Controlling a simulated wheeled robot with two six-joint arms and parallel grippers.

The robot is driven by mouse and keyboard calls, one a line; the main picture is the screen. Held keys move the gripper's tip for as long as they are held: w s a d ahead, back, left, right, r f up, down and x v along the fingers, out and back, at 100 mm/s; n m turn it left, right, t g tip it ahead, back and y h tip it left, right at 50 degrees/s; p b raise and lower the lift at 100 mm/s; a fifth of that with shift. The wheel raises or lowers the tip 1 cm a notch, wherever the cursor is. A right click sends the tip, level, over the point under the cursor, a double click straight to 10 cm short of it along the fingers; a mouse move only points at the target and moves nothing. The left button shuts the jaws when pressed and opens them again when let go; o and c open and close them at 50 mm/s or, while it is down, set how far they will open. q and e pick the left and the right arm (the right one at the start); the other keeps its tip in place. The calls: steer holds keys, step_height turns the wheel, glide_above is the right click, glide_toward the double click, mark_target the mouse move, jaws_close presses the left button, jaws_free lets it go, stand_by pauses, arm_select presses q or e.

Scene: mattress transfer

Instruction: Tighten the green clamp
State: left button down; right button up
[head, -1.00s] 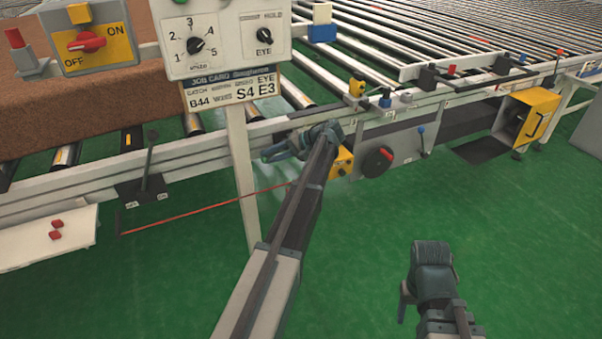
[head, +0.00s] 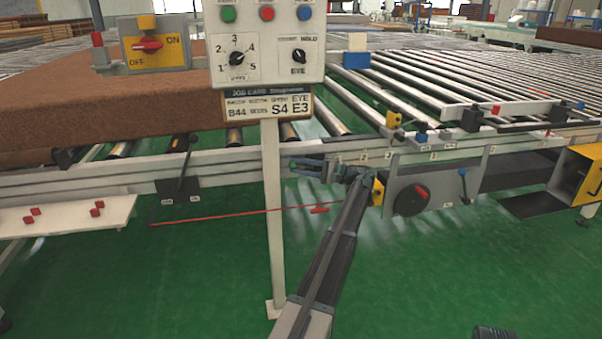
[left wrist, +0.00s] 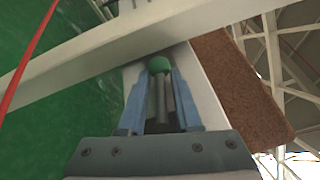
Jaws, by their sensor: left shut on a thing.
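The green clamp (left wrist: 160,66) shows in the left wrist view as a green round knob on a grey stem. My left gripper (left wrist: 159,92) has its two blue fingers on either side of the stem and is shut on it. In the head view my left gripper (head: 306,168) is at the conveyor's front rail, pointing left, just right of the white post.
A control panel (head: 267,45) stands on a white post (head: 272,220) in front of the conveyor. A red cord (head: 230,215) runs below the rail. A brown mattress (head: 120,100) lies at left. A grey box with a red knob (head: 432,190) is right of the gripper. The green floor is clear.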

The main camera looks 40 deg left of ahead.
arm_select(q)
steer(key=shift+r, duration=0.1)
stand_by(0.4)
steer(key=c, duration=0.6)
jaws_free()
steer(key=shift+c, duration=0.2)
steer(key=b+v, duration=0.1)
steer(key=v, duration=1.3)
steer(key=shift+s, duration=0.1)
